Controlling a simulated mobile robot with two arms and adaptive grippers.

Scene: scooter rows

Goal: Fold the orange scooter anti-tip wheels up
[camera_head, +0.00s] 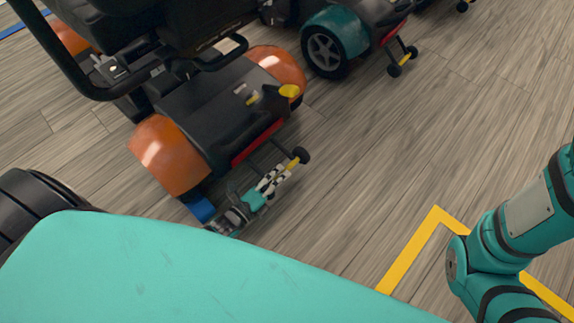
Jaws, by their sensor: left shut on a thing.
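The orange scooter (172,156) stands at the upper left with its rear towards me. Its anti-tip wheels stick out low at the rear. One small black wheel (302,155) shows at the end of a yellow bar, close to the floor. My left gripper (279,176) has black-and-white checkered fingers and is shut on the yellow bar (293,163), just beside that wheel. The fingers and my own body hide the other end of the bar and any second wheel. My right arm comes in at the right edge; its gripper is out of the picture.
A teal scooter (338,33) stands behind and to the right, its anti-tip wheels (402,62) low at its rear. A yellow floor line (409,248) makes a corner. The wooden floor right of the gripper is clear.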

